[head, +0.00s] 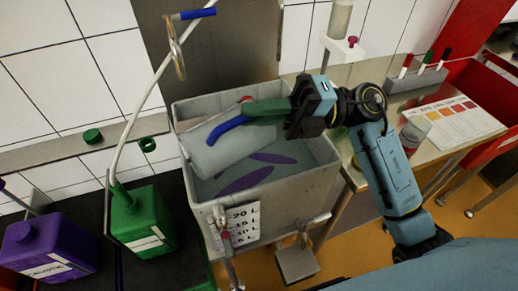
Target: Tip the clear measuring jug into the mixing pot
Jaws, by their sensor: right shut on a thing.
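The clear measuring jug (220,150) is a pale, see-through grey vessel with a curved blue handle (229,128). It is strongly tilted over the left part of a large grey rectangular vat (292,192), the only pot-like vessel in view. My right gripper (265,110) reaches in from the right over the vat and is shut at the jug's handle. Its green fingers cover part of the handle. Whether any liquid is leaving the jug cannot be told. Purple leaf-shaped forms (245,180) show in the vat. My left gripper is not in view.
A green canister (142,225) and a purple canister (45,250) stand at the left. A green cap (92,136) lies on the ledge behind. A steel table (440,150) with a colour chart (449,124) and a pen rack (420,78) stands right, beside red crates (490,88).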

